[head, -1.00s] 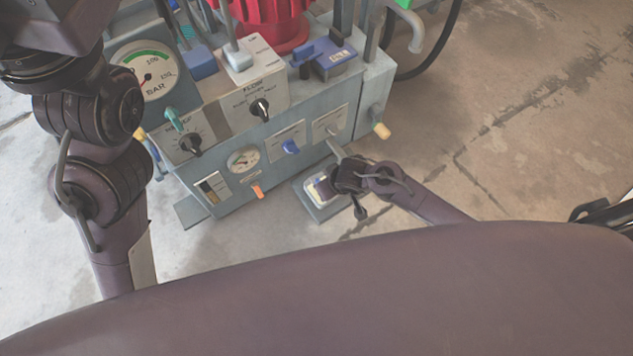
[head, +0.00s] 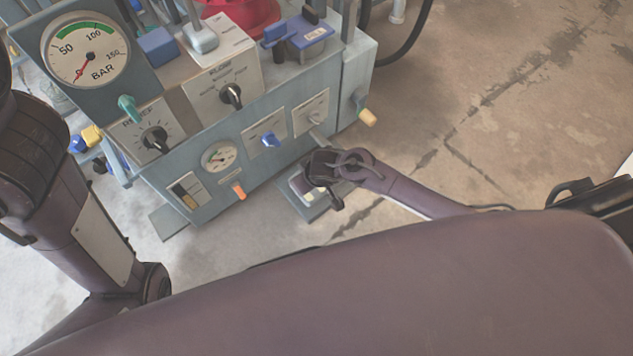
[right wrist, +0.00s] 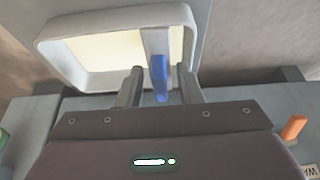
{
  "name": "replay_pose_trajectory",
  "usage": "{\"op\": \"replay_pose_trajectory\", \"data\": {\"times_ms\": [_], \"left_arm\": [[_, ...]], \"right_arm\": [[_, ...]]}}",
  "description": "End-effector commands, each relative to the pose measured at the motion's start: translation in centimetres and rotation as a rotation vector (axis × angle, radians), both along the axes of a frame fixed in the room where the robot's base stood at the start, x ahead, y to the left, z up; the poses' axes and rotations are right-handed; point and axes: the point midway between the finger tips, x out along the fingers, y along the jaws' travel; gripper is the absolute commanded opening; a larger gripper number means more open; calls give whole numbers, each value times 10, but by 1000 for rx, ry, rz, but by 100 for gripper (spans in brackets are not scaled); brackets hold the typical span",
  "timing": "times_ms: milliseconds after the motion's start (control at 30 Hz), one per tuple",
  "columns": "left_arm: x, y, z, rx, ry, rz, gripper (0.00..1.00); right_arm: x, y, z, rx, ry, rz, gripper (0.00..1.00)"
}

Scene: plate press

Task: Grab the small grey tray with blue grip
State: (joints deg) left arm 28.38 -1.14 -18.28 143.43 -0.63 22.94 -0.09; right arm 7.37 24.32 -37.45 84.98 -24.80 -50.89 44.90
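The small grey tray (right wrist: 75,30) has a pale rim and a cream inside. It fills the upper part of the right wrist view, and its blue grip (right wrist: 161,78) points down towards my right gripper (right wrist: 161,80). The two fingers are open, one on each side of the blue grip, with a visible gap on both sides. In the head view, the tray (head: 299,187) sits low at the front of the machine, partly hidden by my right gripper (head: 318,182). My left arm is at the left edge; its gripper is out of the picture.
The grey machine (head: 205,145) carries a large pressure gauge (head: 85,52), black knobs, a blue knob (head: 270,140) and an orange lever (head: 239,190). A grey ledge (head: 322,208) juts out under the tray. Bare concrete floor (head: 500,110) lies to the right.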

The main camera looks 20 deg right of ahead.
Motion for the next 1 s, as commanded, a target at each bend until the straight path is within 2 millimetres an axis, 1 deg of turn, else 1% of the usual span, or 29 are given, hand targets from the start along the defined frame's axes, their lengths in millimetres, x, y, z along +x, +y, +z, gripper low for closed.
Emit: {"op": "replay_pose_trajectory", "data": {"times_ms": [167, 267, 433, 767, 1000], "left_arm": [[0, 0, 1, 0, 0, 1, 48], [0, 0, 1, 0, 1, 0, 48], [0, 0, 1, 0, 1, 0, 48], [0, 0, 2, 0, 0, 0, 48], [0, -3, 9, 7, -5, -12, 48]], "right_arm": [[0, 0, 1, 0, 0, 0, 33], [0, 0, 1, 0, 0, 0, 22], [0, 0, 1, 0, 0, 0, 0], [0, 0, 2, 1, -2, 0, 0], [1, -4, 12, 1, -2, 0, 0]]}}
